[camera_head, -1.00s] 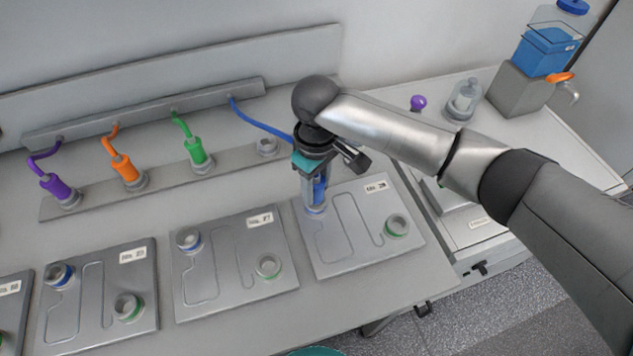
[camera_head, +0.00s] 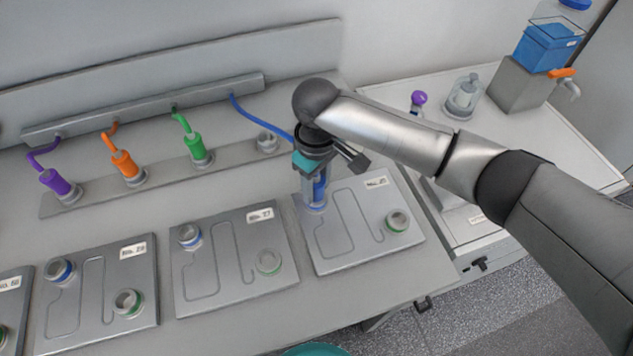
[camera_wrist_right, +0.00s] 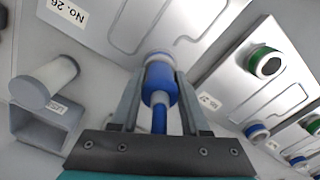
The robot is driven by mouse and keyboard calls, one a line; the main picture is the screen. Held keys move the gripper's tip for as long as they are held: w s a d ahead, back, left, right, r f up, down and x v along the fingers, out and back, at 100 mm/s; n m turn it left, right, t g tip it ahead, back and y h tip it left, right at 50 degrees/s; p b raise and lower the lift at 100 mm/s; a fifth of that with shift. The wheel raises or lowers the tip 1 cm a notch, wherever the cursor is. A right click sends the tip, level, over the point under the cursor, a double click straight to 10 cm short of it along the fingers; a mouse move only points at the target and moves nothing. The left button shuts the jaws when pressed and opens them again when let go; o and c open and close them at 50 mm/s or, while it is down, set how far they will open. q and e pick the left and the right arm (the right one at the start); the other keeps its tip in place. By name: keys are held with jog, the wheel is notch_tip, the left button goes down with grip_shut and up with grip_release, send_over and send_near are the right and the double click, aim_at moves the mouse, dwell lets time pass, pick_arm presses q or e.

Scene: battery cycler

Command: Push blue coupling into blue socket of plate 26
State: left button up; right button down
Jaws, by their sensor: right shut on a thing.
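Plate 26 (camera_head: 345,235) is the rightmost grey plate on the bench; its label reads No. 26 in the right wrist view (camera_wrist_right: 120,22). Its blue socket (camera_head: 314,207) is at the plate's upper left, and its green-ringed socket (camera_head: 397,220) at the right. My right gripper (camera_head: 316,197) points down over the blue socket. It is shut on the blue coupling (camera_wrist_right: 158,90), whose blue hose (camera_head: 262,126) runs to the rear rail. The coupling's front end meets the blue socket, in line with it; how deep it sits I cannot tell. My left gripper is out of view.
Plate 27 (camera_head: 210,283) and further plates lie to the left. Purple (camera_head: 58,183), orange (camera_head: 124,165) and green (camera_head: 196,149) couplings stand in the holder strip behind, beside an empty holder (camera_head: 267,142). A side bench with containers is at the right.

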jog(key=shift+f, duration=0.1)
grip_release()
dwell(0.6)
notch_tip(320, 180, up, 15)
jog(key=p, duration=0.1)
jog(key=shift+p, duration=0.4)
